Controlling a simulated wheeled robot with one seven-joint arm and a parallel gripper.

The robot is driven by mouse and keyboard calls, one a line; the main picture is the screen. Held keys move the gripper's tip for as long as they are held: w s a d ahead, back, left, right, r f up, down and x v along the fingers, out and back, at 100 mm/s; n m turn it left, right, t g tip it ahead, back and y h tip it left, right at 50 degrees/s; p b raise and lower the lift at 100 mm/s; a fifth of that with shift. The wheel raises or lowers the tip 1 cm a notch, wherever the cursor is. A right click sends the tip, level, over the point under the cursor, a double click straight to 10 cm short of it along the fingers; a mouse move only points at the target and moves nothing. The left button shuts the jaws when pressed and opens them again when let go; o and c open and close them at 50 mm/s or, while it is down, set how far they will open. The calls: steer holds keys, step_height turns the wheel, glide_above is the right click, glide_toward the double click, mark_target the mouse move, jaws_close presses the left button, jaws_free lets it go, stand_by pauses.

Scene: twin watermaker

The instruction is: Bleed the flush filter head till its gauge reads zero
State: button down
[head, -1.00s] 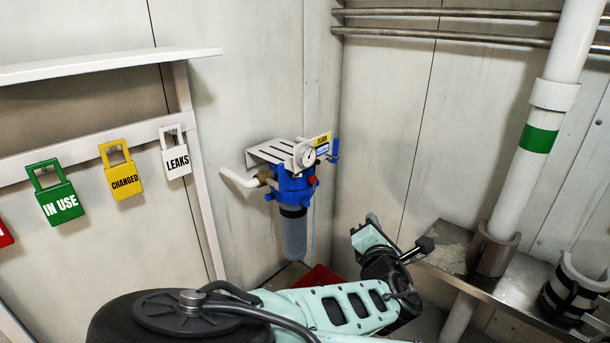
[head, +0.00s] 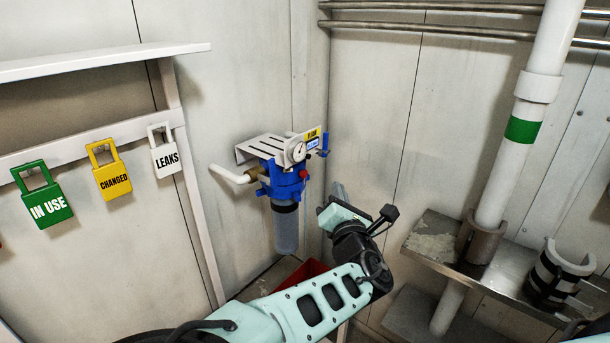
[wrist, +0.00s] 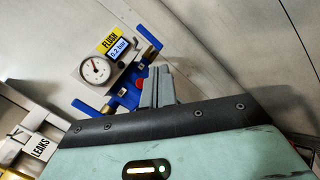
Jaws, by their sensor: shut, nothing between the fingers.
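The flush filter head (head: 283,178) is blue and hangs under a white slotted bracket (head: 262,148) on the back wall, with a clear grey bowl (head: 286,230) below it. Its round white gauge (head: 299,152) also shows in the wrist view (wrist: 95,69), beside a yellow FLUSH label (wrist: 109,41) and a small display (wrist: 118,50) that appears to read 0.2 bar. A red button (head: 304,174) sits on the head's front; in the wrist view (wrist: 139,82) it is just left of my fingertips. My gripper (head: 338,190) is shut and empty, right of the head; contact cannot be told.
Padlock-shaped tags, including LEAKS (head: 165,152), hang from a rail at left. A red bin (head: 308,272) is below the filter. A white pipe (head: 515,150) with a green band and a metal shelf (head: 425,243) stand at right.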

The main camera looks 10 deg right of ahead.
steer(key=w+a, duration=0.3)
steer(key=w, duration=0.2)
steer(key=shift+a+b, duration=0.3)
steer(key=shift+b, duration=0.1)
steer(key=shift+w, duration=0.1)
stand_by(1.7)
steer(key=shift+w+a, duration=0.25)
steer(key=shift+w+a+b, duration=0.3)
steer(key=shift+w, duration=0.1)
stand_by(2.2)
stand_by(1.3)
steer(key=shift+s+d, duration=0.55)
steer(key=shift+s, duration=0.15)
steer(key=shift+s+d+p, duration=0.2)
steer(key=shift+s+d, duration=0.55)
steer(key=shift+s, duration=0.3)
steer(key=shift+s+d+p, duration=0.2)
steer(key=shift+s+d, duration=0.5)
steer(key=shift+s, duration=0.3)
